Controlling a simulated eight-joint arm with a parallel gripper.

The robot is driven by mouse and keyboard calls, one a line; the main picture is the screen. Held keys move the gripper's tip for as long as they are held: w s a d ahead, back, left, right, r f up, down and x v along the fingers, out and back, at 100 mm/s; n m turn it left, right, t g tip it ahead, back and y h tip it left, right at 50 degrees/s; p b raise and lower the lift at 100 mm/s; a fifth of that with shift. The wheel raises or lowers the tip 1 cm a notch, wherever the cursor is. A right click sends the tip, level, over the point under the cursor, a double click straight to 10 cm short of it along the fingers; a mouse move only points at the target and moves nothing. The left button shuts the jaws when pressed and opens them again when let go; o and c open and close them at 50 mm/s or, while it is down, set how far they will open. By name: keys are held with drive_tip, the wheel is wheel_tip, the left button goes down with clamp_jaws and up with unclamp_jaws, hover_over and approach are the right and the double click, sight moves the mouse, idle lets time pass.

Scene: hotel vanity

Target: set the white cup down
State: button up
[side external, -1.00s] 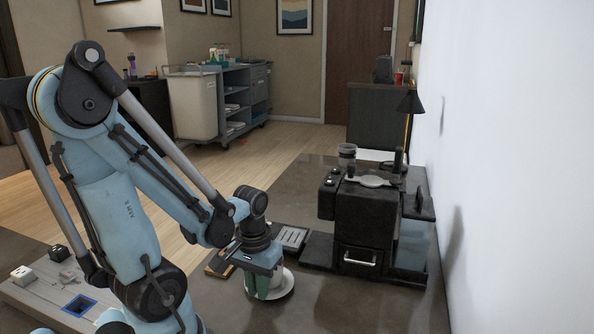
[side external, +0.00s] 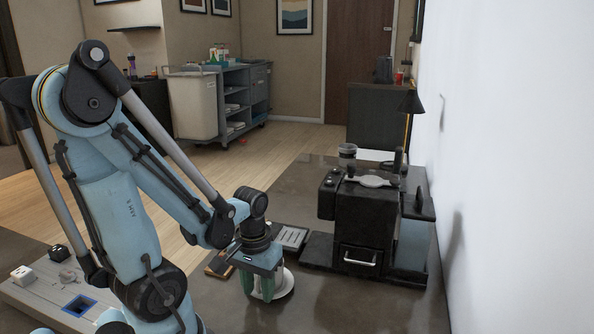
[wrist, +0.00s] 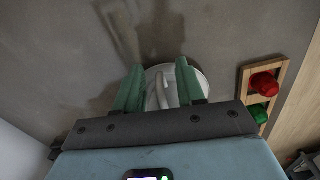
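The white cup (wrist: 163,92) shows between my gripper's two green fingers in the wrist view, with its handle toward the camera. It appears to stand on the white saucer (wrist: 202,82), which lies on the dark counter. The saucer's right side also shows in the side view (side external: 288,284). My gripper (side external: 262,292) points down over the saucer, with its fingers spread apart on either side of the cup. In the wrist view my gripper (wrist: 160,66) shows a gap beside the cup. The fingers and palm hide much of the cup.
A black coffee machine (side external: 362,225) stands behind and right of the saucer. A wooden holder (wrist: 246,96) with a red item (wrist: 264,84) and a green item (wrist: 259,113) lies beside the saucer.

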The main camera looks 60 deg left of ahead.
drive_tip(key=shift+r, duration=5.75)
drive_tip(key=w+d+m+t, duration=0.7)
drive_tip(key=w+d, duration=0.2)
drive_tip(key=w, duration=0.1)
drive_tip(key=shift+w+d+r+m, duration=0.2)
drive_tip(key=shift+w+r+m, duration=0.1)
